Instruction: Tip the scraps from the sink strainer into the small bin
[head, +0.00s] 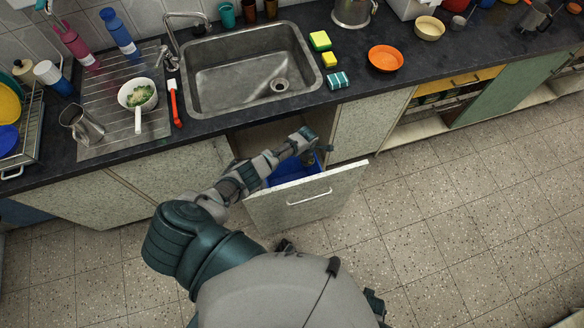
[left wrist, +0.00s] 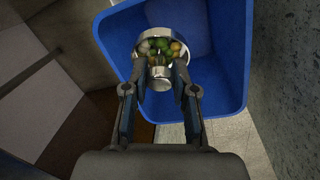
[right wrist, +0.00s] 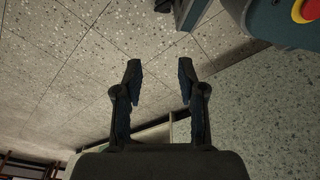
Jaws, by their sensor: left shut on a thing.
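My left gripper (left wrist: 160,88) is shut on the sink strainer (left wrist: 161,73), a small round metal cup. Green, yellowish and pale scraps (left wrist: 158,50) are still inside it. The strainer is over the blue small bin (left wrist: 227,55), whose open inside fills the upper middle of the left wrist view. In the head view the bin (head: 291,173) shows partly below the counter, and my left arm reaches over it; the strainer is hard to make out there. My right gripper (right wrist: 157,80) is open and empty, with floor and a speckled panel beyond it.
The bin stands behind a pulled-out speckled front (head: 308,196) with a handle, under the steel sink (head: 225,85). Sponges (head: 320,41), an orange bowl (head: 385,59), a white pan (head: 138,95) and a red brush (head: 174,103) are on the counter. The floor at right is clear.

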